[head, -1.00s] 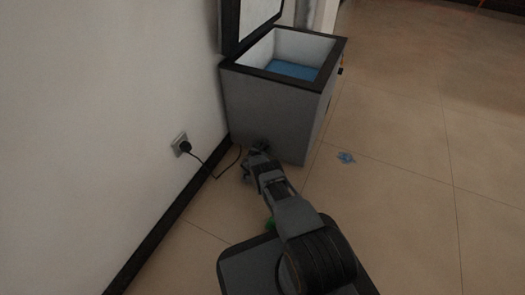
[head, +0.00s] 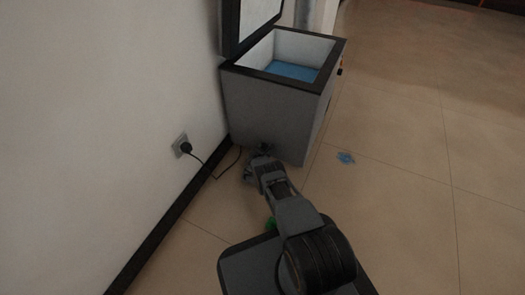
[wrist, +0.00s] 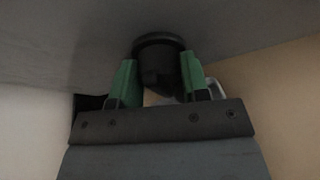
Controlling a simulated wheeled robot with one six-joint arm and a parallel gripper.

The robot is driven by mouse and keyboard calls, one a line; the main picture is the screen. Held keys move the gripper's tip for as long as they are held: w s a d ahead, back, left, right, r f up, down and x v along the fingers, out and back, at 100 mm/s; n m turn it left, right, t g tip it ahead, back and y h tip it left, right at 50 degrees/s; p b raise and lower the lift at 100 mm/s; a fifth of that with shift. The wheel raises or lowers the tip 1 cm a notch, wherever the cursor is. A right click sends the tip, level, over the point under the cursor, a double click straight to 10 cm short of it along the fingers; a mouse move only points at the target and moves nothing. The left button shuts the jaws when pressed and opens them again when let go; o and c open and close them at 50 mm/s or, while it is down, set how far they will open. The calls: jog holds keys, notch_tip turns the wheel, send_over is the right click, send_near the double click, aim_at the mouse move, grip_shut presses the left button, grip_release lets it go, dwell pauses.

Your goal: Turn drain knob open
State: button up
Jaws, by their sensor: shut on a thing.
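The drain knob (wrist: 158,62) is a round black knob low on the grey face of the chest freezer (head: 265,112). My gripper (wrist: 160,85) is shut on the knob, with one green finger on each side of it in the wrist view. In the head view my gripper (head: 258,160) is at the foot of the freezer, and the knob is mostly hidden there by the gripper and wrist. The freezer's lid stands open against the wall and blue shows inside.
A wall socket (head: 181,145) with a black plug and cable is on the white wall at left; the cable runs down near my gripper. A small blue patch (head: 346,158) lies on the tiled floor. The floor at right is clear.

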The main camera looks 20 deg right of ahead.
jog(key=o, duration=0.9)
jog(key=shift+o, duration=0.2)
jog(key=shift+s+a+r+p, duration=0.3)
jog(key=shift+s+r+p, duration=0.05)
jog(key=shift+p, duration=0.35)
jog(key=p+v, duration=0.8)
jog(key=v, duration=0.4)
jog(key=shift+s+a, duration=0.2)
jog(key=shift+s, duration=0.15)
